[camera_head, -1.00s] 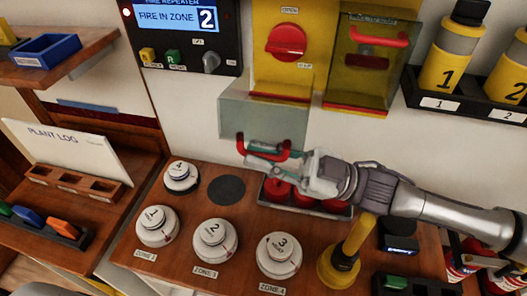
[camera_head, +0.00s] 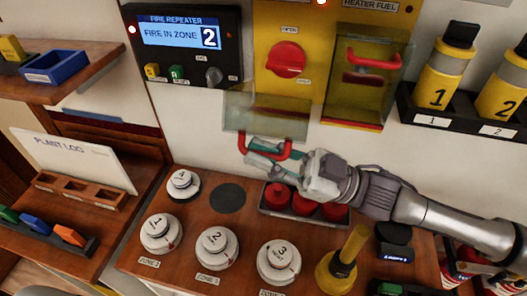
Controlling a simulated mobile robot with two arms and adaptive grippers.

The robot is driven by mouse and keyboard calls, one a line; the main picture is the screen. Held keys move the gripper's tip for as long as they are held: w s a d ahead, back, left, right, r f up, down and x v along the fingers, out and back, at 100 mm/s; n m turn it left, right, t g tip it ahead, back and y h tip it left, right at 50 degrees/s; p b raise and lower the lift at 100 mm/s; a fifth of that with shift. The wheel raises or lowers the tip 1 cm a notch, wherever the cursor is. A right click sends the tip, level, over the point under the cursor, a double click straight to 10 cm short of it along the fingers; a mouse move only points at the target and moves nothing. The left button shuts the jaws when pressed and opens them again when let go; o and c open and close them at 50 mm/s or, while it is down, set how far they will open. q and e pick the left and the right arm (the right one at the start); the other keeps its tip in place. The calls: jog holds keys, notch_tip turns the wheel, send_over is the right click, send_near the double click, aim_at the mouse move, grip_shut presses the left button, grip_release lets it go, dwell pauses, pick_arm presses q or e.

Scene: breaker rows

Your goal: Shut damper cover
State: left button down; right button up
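The damper cover (camera_head: 250,112) is a clear box-like flap with a red handle (camera_head: 287,151). It hangs out open below the red damper knob (camera_head: 287,60) on the yellow panel, leaving the knob uncovered. My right gripper (camera_head: 258,153) reaches in from the right, with its fingers on either side of the handle bar; it looks shut on the handle. The exact finger contact is small and partly hidden. My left gripper is not in view.
A similar cover (camera_head: 365,85) stands over the heater fuel control to the right. Below are a tray of red items (camera_head: 262,207), white numbered detectors (camera_head: 217,248) and a yellow-handled tool (camera_head: 345,262). Numbered yellow cylinders (camera_head: 440,82) stand in a rack at right.

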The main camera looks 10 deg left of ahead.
jog(key=shift+o, duration=0.6)
jog(key=shift+w+d+f, duration=0.1)
jog(key=shift+d, duration=0.1)
jog(key=v, duration=1.1)
jog(key=shift+d, duration=0.3)
